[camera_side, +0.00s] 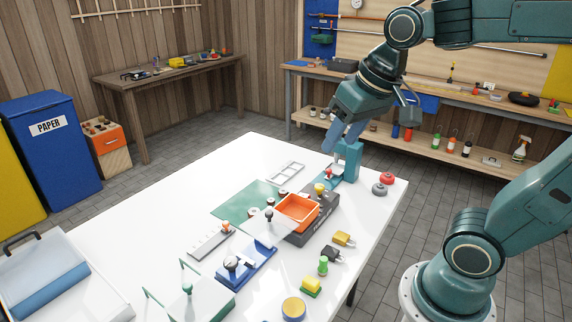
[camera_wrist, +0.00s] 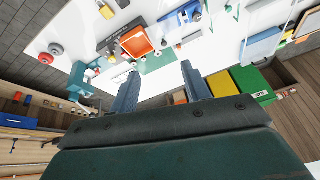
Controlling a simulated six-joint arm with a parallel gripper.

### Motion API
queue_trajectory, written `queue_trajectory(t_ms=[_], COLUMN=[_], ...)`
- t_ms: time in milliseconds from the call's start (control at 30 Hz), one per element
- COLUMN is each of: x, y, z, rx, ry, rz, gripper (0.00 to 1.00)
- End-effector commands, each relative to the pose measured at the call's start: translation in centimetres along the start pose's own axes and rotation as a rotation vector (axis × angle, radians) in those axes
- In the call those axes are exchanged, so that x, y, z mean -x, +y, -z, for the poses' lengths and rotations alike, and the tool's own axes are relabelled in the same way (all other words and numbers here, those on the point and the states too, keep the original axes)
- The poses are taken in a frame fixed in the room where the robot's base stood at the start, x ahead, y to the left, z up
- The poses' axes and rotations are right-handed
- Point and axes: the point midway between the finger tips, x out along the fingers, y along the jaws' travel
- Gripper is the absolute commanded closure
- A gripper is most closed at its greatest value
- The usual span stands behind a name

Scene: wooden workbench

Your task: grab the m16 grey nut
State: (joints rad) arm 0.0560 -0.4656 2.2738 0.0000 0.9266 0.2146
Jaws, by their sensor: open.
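My gripper (camera_side: 345,136) hangs above the far right end of the white table, just over a teal stand. In the wrist view my gripper (camera_wrist: 161,70) has its two fingers spread, with nothing between them. I cannot single out the M16 grey nut with certainty. A small grey round piece (camera_side: 379,189) lies beside a red round piece (camera_side: 387,178) near the table's right edge, apart from my gripper. Several small round parts lie by the green mat (camera_side: 236,206), too small to identify.
The teal stand (camera_side: 348,158) rises from the table close below my gripper. An orange tray (camera_side: 298,209) sits on a dark base mid-table. A blue fixture (camera_side: 246,264), yellow blocks and a clear-sided box crowd the near side. The table's far left is clear.

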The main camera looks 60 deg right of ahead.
Motion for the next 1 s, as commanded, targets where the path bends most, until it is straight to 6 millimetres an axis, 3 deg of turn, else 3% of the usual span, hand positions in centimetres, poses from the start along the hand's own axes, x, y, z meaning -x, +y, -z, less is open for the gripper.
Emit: queue_trajectory(t_ms=[467,1000], x=[-4.5,-13.9], y=[0.5,3.2], z=[9.7,18.3], rx=[-0.335,-0.711], ry=[-0.095,-0.182], rz=[-0.061,-0.15], gripper=[0.53,0.53])
